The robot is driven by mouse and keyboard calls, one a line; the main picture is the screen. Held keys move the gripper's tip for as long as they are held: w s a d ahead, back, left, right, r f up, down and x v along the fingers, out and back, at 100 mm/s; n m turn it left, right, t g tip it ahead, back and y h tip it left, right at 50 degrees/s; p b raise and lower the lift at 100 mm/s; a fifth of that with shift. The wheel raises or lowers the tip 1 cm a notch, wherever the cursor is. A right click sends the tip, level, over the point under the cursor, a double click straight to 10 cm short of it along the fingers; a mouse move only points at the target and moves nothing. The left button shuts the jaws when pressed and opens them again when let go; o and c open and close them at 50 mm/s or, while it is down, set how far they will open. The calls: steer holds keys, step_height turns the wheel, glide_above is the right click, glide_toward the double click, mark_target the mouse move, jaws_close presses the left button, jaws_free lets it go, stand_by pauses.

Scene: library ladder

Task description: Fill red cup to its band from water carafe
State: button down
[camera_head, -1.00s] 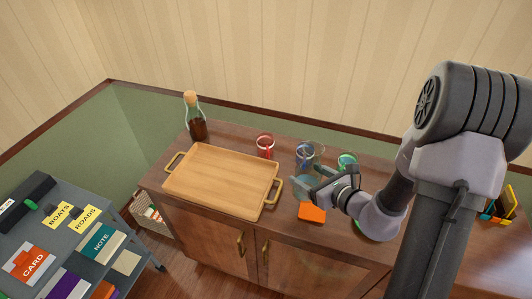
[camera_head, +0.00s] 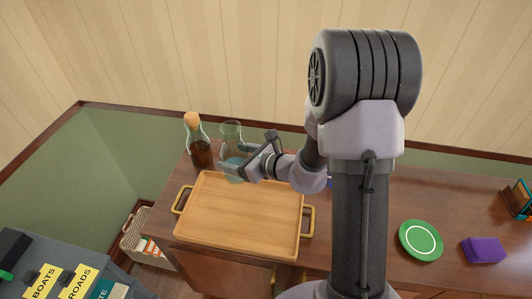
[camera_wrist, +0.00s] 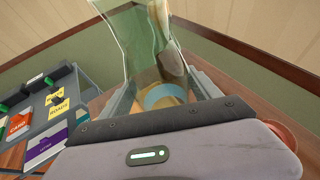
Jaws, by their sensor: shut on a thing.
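My gripper (camera_head: 247,168) is shut on the clear glass water carafe (camera_head: 232,133), which looks upright with pale blue water low inside. It is held at the back of the cabinet top, just behind the tray and right of the corked bottle. In the wrist view the carafe (camera_wrist: 135,45) stands between the fingers, with the blue water (camera_wrist: 163,96) near its base. The red cup is hidden behind my arm in the head view. A red rounded edge (camera_wrist: 286,135) at the right of the wrist view may be it; its band is not visible.
A corked bottle of dark liquid (camera_head: 200,150) stands close left of the carafe. A wooden tray (camera_head: 240,215) with brass handles fills the front left. A green plate (camera_head: 421,240) and purple item (camera_head: 485,250) lie right. A grey cart (camera_head: 75,285) stands lower left.

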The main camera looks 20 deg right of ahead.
steer(key=shift+w+f+m+t+h, duration=0.15)
steer(key=shift+w+m+t+h, duration=0.15)
steer(key=shift+w+m+h, duration=0.25)
steer(key=shift+w+d+f+m+h+b, duration=0.1)
steer(key=shift+w+d+m+h+b, duration=0.2)
steer(key=shift+m+h, duration=0.2)
steer(key=d+f+m+h, duration=0.1)
steer(key=h, duration=0.1)
steer(key=s+d+m+h+b, duration=0.1)
steer(key=d+m+h, duration=0.1)
steer(key=d+f+m+t+h, duration=0.1)
steer(key=m+h, duration=0.1)
steer(key=shift+s+d+f+m, duration=0.25)
steer(key=shift+s+d+f, duration=0.1)
steer(key=shift+s+d, duration=0.05)
steer(key=shift+r, duration=0.15)
